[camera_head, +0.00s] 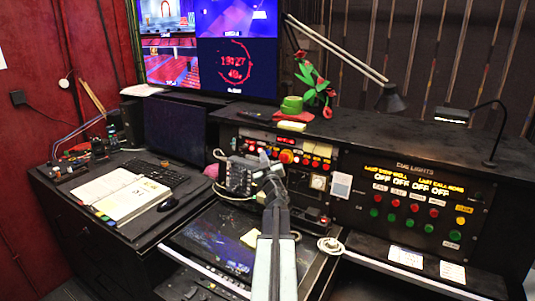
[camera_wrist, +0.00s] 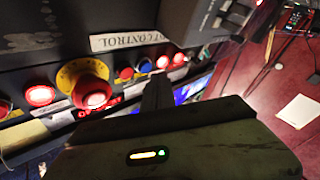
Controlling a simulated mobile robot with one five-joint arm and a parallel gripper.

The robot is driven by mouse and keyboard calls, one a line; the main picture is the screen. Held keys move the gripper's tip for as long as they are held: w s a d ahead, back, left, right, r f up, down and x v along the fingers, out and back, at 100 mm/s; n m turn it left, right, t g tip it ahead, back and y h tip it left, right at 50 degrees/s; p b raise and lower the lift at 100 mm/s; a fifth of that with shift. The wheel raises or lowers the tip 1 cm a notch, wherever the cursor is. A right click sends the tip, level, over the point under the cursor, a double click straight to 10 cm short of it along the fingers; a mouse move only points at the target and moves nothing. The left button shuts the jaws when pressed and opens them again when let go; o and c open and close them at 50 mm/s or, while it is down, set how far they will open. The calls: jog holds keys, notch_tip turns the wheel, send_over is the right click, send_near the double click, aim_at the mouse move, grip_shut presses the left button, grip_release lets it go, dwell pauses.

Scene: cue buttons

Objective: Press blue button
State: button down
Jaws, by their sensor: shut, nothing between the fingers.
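The blue button (camera_wrist: 126,73) is small and round. It sits in a row on the dark control panel in the wrist view, between a big red knob on a yellow base and several red buttons. My gripper (camera_wrist: 158,84) is shut and empty, its dark fingers pointing at the panel just right of and below the blue button. I cannot tell whether it touches the panel. In the head view my gripper (camera_head: 271,176) is in front of the middle panel. I cannot make out the blue button there.
The red knob (camera_wrist: 93,91) and a lit red button (camera_wrist: 40,95) are left of the blue button. A white label strip (camera_wrist: 130,41) is above the row. In the head view a cue lights panel (camera_head: 415,205) is at right and an open binder (camera_head: 122,193) at left.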

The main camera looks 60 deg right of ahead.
jog(key=a, duration=0.5)
jog(key=shift+r+p, duration=0.35)
jog(key=shift+p, duration=0.05)
dwell(0.6)
